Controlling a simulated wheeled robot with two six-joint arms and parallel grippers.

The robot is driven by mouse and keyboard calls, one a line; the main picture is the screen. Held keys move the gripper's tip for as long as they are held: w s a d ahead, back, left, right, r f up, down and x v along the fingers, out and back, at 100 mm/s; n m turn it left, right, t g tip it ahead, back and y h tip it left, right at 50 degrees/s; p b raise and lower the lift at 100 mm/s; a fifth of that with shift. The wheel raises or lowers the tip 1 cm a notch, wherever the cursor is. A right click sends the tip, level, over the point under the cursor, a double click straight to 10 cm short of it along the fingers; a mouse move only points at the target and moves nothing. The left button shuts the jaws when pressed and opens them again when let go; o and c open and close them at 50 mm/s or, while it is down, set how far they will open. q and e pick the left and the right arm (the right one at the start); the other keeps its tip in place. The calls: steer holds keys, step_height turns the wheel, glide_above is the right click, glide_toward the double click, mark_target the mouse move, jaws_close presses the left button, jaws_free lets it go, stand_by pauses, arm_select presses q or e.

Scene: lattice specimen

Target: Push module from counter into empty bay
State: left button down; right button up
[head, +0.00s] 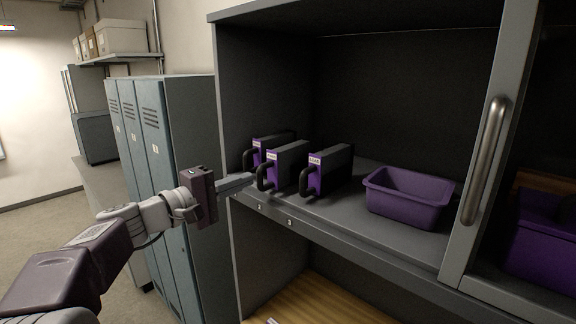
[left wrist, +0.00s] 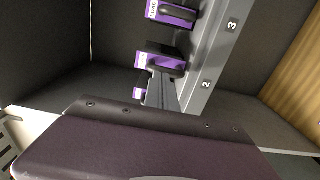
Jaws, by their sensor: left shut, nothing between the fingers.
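Three dark grey modules with purple fronts and black handles stand in a row on the cabinet shelf: the left module (head: 268,143), the middle module (head: 289,164) and the right module (head: 332,168). My left gripper (head: 250,178) is shut and empty, its fingertips at the shelf's front edge, close to the handles of the left and middle modules. I cannot tell whether it touches one. The left wrist view shows modules (left wrist: 160,60) past the shut fingers (left wrist: 163,92), the farthest partly hidden. I cannot make out an empty bay. My right gripper is not in view.
A purple bin (head: 405,199) stands right of the modules. The shelf lip carries number labels, with 2 (left wrist: 207,83) and 3 (left wrist: 232,24) readable. A cabinet door with a metal handle (head: 484,160) is at right. Blue-grey lockers (head: 178,130) stand left, behind my arm.

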mark_target(260, 172)
arm_select(q)
steer(key=shift+x, duration=2.45)
steer(key=shift+w+d, duration=0.2)
steer(key=shift+w, duration=0.05)
steer(key=shift+r, duration=0.1)
stand_by(0.5)
steer(key=b+v, duration=0.4)
steer(key=v, duration=0.1)
steer(key=shift+s+a, duration=0.1)
steer(key=shift+s, duration=0.05)
stand_by(0.4)
